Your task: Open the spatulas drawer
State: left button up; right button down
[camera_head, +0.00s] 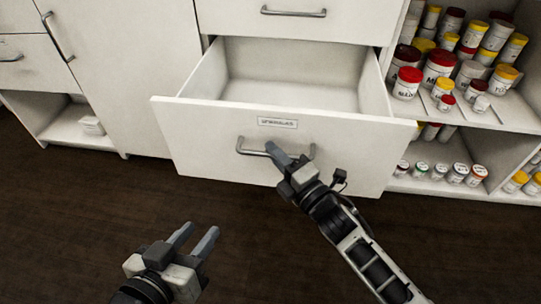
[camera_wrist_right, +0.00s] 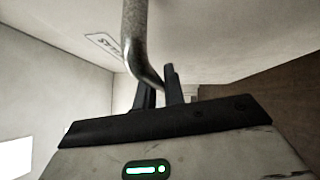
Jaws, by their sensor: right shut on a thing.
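The spatulas drawer (camera_head: 215,135) is a white drawer with a small label (camera_head: 277,123) on its front, pulled well out of the cabinet. Its inside looks empty. My right gripper (camera_head: 284,152) is at the drawer's metal bar handle (camera_head: 250,152) and shut on it, near the handle's right half. In the right wrist view the handle (camera_wrist_right: 137,35) runs down to the fingers of the right gripper (camera_wrist_right: 160,90). My left gripper (camera_head: 194,238) is open and empty, low in front of the drawer, over the floor.
Another closed drawer (camera_head: 293,13) is above the open one. Shelves at right hold several jars (camera_head: 440,68) with red and yellow lids. A tall cabinet door (camera_head: 130,75) is at left. The dark floor (camera_head: 60,215) in front is clear.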

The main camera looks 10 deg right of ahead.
pick_arm(q)
jog(key=shift+s+a+f, duration=0.1)
jog(key=shift+s+a, duration=0.15)
jog(key=shift+s, duration=0.05)
pick_arm(e)
jog(key=shift+s, duration=0.25)
pick_arm(q)
jog(key=shift+w, duration=0.1)
pick_arm(e)
jog(key=c, duration=1.5)
grip_release()
jog(key=shift+s, duration=0.1)
pick_arm(q)
jog(key=shift+a+f+g+p, duration=0.25)
jog(key=shift+f+g+p, duration=0.25)
jog(key=shift+f+p, duration=0.45)
pick_arm(e)
jog(key=v, duration=1.5)
jog(key=shift+s+d, duration=0.2)
jog(key=shift+s, duration=0.1)
pick_arm(q)
jog(key=shift+r, duration=0.15)
